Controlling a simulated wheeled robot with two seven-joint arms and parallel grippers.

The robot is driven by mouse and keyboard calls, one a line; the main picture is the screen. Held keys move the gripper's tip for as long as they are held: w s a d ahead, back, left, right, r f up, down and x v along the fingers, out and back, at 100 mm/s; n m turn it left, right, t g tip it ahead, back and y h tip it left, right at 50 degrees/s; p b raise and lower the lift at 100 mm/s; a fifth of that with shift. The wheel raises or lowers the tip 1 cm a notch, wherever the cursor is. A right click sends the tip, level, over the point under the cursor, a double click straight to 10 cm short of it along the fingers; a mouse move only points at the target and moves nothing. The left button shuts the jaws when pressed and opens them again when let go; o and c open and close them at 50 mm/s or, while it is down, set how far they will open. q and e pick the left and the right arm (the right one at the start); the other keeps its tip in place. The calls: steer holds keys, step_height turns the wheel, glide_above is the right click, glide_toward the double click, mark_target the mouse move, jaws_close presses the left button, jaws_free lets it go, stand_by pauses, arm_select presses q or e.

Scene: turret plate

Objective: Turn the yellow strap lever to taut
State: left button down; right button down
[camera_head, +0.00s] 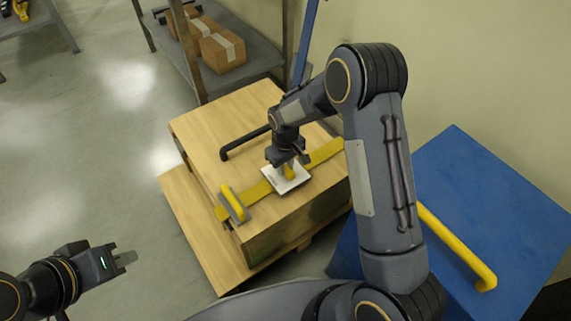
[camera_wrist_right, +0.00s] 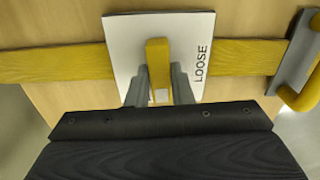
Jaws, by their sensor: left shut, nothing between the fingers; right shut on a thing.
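The yellow strap lever (camera_wrist_right: 157,62) stands at the middle of a white plate (camera_wrist_right: 122,38) that has the word LOOSE along its right side in the right wrist view. The plate also shows in the head view (camera_head: 296,180), on top of the wooden crate (camera_head: 215,135). A yellow strap (camera_wrist_right: 60,62) runs across the crate under the plate. My right gripper (camera_wrist_right: 158,88) is shut on the yellow lever, with one finger on each side. It partly hides the lever in the head view. My left gripper (camera_head: 128,258) is shut and empty, over the floor at the lower left.
A yellow handle on a grey bracket (camera_head: 236,203) sits on the strap near the crate's front edge. A black bar handle (camera_head: 243,143) is behind the plate. A blue box (camera_head: 480,190) with a yellow handle (camera_head: 458,247) stands right. Shelves with cardboard boxes (camera_head: 222,50) stand behind.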

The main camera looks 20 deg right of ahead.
mark_target(286, 168)
steer(key=shift+m, duration=0.4)
steer(key=c, duration=1.3)
jaws_free()
steer(key=shift+r, duration=0.1)
step_height(286, 168, up, 7)
steer(key=p, duration=0.2)
steer(key=shift+p, duration=0.3)
steer(key=shift+r, duration=0.3)
steer(key=shift+r, duration=0.1)
